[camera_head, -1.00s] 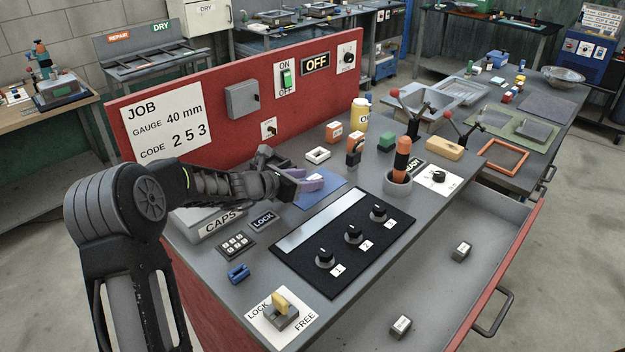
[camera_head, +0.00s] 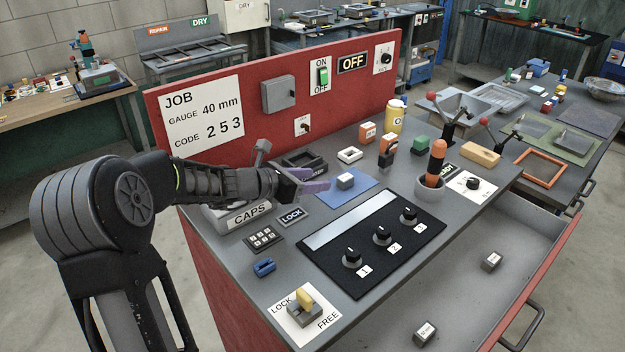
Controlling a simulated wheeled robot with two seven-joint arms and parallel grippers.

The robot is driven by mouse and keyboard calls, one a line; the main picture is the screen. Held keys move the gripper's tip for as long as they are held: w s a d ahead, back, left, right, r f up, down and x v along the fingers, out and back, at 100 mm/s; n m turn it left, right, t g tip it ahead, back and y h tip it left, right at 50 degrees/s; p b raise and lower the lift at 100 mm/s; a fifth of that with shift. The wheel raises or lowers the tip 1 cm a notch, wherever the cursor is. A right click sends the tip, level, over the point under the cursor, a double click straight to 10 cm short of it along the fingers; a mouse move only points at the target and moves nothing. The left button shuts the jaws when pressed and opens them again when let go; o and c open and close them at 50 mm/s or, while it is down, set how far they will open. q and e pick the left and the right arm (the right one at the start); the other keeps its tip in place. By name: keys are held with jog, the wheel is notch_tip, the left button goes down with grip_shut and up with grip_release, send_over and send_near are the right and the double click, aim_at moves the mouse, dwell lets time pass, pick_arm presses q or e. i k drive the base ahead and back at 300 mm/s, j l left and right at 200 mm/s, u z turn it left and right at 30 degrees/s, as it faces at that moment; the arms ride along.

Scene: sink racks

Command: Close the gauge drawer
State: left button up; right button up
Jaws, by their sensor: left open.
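The gauge drawer (camera_head: 570,232) is pulled out of the right side of the grey-topped bench. It has a red front with a dark bar handle (camera_head: 524,327), and its lower part is cut off by the picture edge. Two small labelled grey blocks lie inside: one toward the back (camera_head: 491,261) and one nearer (camera_head: 425,333). My left gripper (camera_head: 311,180) is open above the far left of the bench top, near a blue mat (camera_head: 352,194) with a small pale block on it. It is well away from the drawer. My right gripper is not in view.
A yellow LOCK/FREE switch (camera_head: 304,302) sits at the near corner. A red back panel (camera_head: 345,107) rises behind.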

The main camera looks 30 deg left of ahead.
aim_at(470, 307)
jog(key=k, duration=1)
